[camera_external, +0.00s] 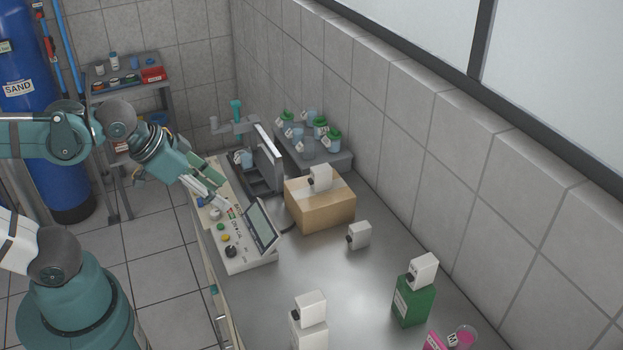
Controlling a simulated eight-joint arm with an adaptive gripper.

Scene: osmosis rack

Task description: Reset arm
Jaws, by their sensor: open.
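My gripper (213,200) hangs at the end of my teal arm, over the left edge of the bench. It points down and to the right, close above the control panel (243,252) with its coloured buttons and tilted screen. Its fingers look pale and apart, with nothing seen between them. I cannot tell from this view whether a finger touches the panel.
The steel bench (340,285) holds a cardboard box (320,208), a green container (411,305) and several white box-shaped units. A grey rack (316,158) with green-lidded jars stands at the back. A blue tank (45,110) and shelf (122,98) stand left.

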